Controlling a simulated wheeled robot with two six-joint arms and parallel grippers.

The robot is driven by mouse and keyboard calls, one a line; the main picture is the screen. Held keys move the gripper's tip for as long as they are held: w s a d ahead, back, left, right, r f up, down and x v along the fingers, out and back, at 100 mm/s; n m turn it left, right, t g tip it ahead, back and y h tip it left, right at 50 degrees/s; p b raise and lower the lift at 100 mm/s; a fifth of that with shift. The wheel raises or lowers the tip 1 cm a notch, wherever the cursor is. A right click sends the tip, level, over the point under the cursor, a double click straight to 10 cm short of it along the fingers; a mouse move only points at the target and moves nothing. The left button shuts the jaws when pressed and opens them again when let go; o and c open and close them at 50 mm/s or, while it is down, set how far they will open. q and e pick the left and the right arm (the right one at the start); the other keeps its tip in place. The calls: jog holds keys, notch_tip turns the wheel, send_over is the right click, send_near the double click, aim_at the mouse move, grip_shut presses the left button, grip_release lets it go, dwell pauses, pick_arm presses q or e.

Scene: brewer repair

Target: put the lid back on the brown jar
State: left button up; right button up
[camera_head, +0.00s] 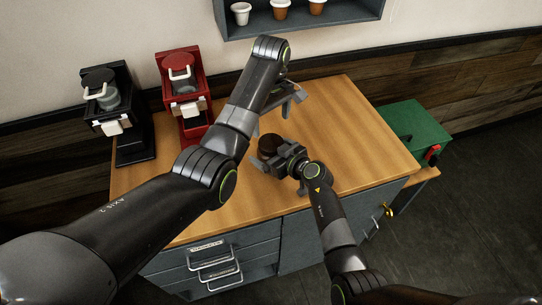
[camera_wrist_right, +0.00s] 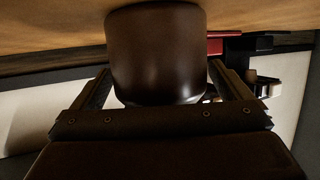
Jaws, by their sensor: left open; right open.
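A dark brown jar (camera_head: 269,142) stands on the wooden counter, partly hidden by my right gripper (camera_head: 268,155). In the right wrist view the jar (camera_wrist_right: 155,50) fills the space between the two fingers of my right gripper, which are open on either side of it. I cannot tell whether the fingers touch it. My left gripper (camera_head: 291,104) is open above the back of the counter, partly hidden by its own arm. I cannot make out a separate lid in either view.
A black brewer (camera_head: 128,140) and a red brewer (camera_head: 170,67) stand at the counter's left back. A green box (camera_head: 415,124) sits at the right. A wall shelf (camera_head: 300,22) holds cups. The wooden counter (camera_head: 360,140) is clear on its right side.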

aim_at(271, 142)
jog(key=c, duration=1.7)
pick_arm(q)
jog(key=shift+m, duration=0.3)
pick_arm(e)
jog(key=shift+c, duration=1.2)
pick_arm(q)
jog(key=m, duration=0.4)
pick_arm(e)
jog(key=shift+c, duration=0.2)
pick_arm(q)
jog(key=shift+f, duration=0.1)
jog(key=shift+f, duration=3.9)
jog(key=shift+c, duration=0.4)
